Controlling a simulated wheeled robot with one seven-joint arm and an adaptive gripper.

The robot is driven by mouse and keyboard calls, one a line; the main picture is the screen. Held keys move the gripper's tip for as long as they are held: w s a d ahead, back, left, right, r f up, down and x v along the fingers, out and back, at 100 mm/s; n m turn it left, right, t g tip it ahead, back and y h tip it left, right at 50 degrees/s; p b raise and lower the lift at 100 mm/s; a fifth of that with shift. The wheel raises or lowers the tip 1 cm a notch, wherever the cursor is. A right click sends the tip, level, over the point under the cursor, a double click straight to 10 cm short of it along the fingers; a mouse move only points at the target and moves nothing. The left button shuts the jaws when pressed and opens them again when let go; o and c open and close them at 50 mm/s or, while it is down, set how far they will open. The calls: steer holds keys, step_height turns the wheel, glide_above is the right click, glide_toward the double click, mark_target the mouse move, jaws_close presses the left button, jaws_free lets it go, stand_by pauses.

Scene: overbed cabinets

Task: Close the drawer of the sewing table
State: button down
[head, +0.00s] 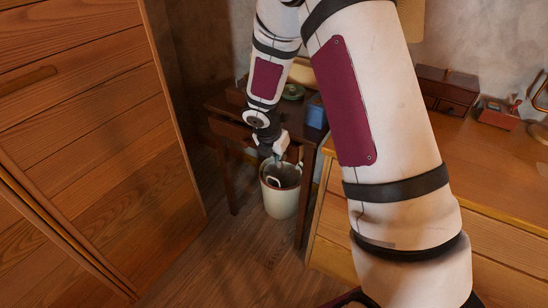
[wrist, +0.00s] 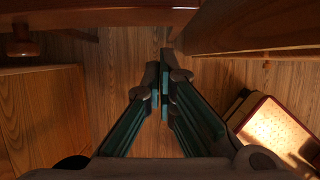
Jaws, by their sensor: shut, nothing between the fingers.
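The sewing table (head: 222,103) is a small dark brown table at the back, between the tall wooden cabinet and the desk. Its drawer (head: 230,129) shows below the top and seems to stand out a little; my arm hides its right part. My gripper (head: 279,157) is in front of the table, to the right of the visible drawer front and above a pale bin. In the wrist view, the gripper (wrist: 164,100) is shut and empty, with wooden floor beyond. A reddish-brown wooden edge with a round knob (wrist: 22,47) is at the upper left; I cannot tell whether it is the drawer.
The pale bin (head: 280,201) stands on the floor below my gripper. A blue box (head: 316,112) sits on the table. The tall cabinet (head: 95,110) is at the left and the desk (head: 480,160) at the right. Floor (head: 215,255) is clear between them.

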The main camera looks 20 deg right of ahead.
mark_target(288, 152)
steer(key=shift+w+d+r, duration=0.1)
steer(key=shift+w+d, duration=0.6)
steer(key=shift+d, duration=0.25)
steer(key=shift+w+d+p, duration=0.7)
steer(key=shift+d+p, duration=0.15)
steer(key=shift+d, duration=0.2)
